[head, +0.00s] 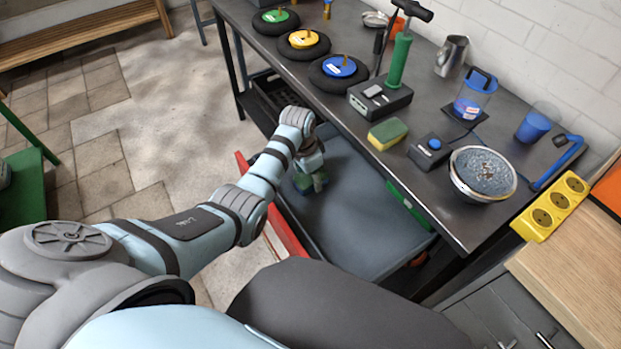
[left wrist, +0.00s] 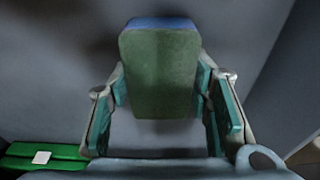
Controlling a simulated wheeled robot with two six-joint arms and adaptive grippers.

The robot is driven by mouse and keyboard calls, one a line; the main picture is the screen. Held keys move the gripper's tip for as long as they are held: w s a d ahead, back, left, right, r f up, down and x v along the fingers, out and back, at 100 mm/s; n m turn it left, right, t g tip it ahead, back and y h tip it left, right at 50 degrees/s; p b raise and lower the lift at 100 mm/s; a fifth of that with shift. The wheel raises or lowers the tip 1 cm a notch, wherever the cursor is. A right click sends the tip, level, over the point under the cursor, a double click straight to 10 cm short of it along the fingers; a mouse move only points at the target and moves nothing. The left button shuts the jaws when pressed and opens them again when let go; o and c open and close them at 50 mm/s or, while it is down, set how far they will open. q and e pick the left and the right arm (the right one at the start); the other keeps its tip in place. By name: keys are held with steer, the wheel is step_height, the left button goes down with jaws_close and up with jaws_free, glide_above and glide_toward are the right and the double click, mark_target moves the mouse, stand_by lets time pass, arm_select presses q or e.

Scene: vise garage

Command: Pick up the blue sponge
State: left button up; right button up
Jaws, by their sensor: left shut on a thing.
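The blue sponge (left wrist: 160,75) has a green scouring face towards the camera and a blue strip along its top edge in the left wrist view. My left gripper (left wrist: 162,100) is shut on it, with a finger on each side. In the head view my left gripper (head: 313,169) reaches down over the grey tray below the bench, and the sponge (head: 306,184) shows partly under it. I cannot tell whether the sponge touches the tray floor. My right gripper is not in view.
The grey tray (head: 368,238) has a red edge (head: 285,228) on the left and a green item (head: 408,206) at its right side. The dark bench (head: 450,215) overhangs it. A yellow-green sponge (head: 388,133), a metal bowl (head: 482,175) and several wheels stand on the bench.

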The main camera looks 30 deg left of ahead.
arm_select(q)
steer(key=shift+s+d+f, duration=0.1)
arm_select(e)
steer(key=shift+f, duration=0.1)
arm_select(q)
steer(key=shift+r, duration=0.35)
step_height(320, 180, up, 20)
steer(key=p, duration=0.7)
steer(key=shift+o, duration=0.9)
steer(key=shift+f, duration=0.1)
steer(key=c, duration=0.5)
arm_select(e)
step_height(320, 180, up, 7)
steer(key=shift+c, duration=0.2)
